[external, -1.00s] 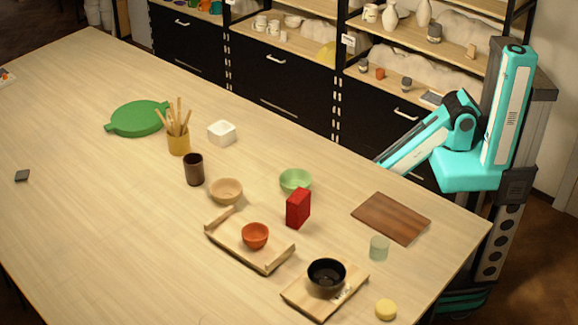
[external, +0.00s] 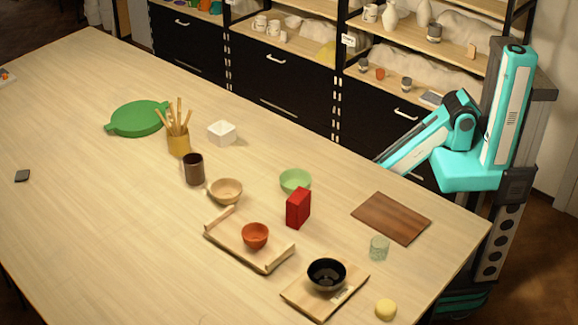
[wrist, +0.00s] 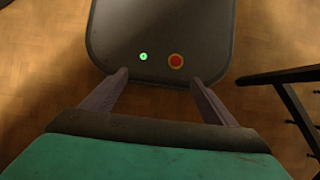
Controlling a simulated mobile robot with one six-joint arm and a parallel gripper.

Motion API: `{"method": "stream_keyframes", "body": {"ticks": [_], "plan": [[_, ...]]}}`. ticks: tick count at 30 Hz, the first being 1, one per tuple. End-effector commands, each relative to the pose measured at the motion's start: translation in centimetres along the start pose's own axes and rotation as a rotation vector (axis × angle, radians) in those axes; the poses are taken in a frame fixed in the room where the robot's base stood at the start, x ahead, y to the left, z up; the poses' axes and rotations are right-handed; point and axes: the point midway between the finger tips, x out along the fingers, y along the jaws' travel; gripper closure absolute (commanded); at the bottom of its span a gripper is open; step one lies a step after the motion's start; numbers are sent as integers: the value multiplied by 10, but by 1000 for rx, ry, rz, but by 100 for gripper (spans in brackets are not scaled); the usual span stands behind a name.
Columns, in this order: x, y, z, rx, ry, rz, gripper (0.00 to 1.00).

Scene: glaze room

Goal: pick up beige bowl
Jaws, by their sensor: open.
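The beige bowl (external: 226,191) stands upright on the table, left of the middle in the external view. It is behind the wooden tray and in front of the dark brown cup (external: 194,169). My gripper (wrist: 158,92) shows in the wrist view with its two fingers apart and nothing between them. It hangs over my own base and the floor, away from the table top. In the external view my arm is at the right, beyond the table's far edge, and the gripper itself is hidden there. The bowl is not in the wrist view.
Near the bowl are a wooden tray (external: 228,249) with an orange bowl (external: 255,236), a green bowl (external: 295,181) and a red box (external: 298,208). A black bowl (external: 327,274), brown board (external: 391,218) and glass (external: 379,248) stand nearer the right. The table's left side (external: 90,215) is mostly clear.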

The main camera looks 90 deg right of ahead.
Motion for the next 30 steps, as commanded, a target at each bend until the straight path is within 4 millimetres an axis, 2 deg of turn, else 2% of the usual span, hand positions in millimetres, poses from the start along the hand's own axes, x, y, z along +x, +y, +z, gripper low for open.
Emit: {"method": "stream_keyframes", "body": {"ticks": [4,8,17,20,23,26,30], "plan": [[0,0,0,0,0,0,20],[0,0,0,0,0,0,0],[-1,2,-5,7,10,0,0],[-5,7,-18,28,38,2,0],[-13,17,-41,63,87,5,0],[-26,33,-71,114,156,11,0],[-53,62,-117,195,267,23,0]]}}
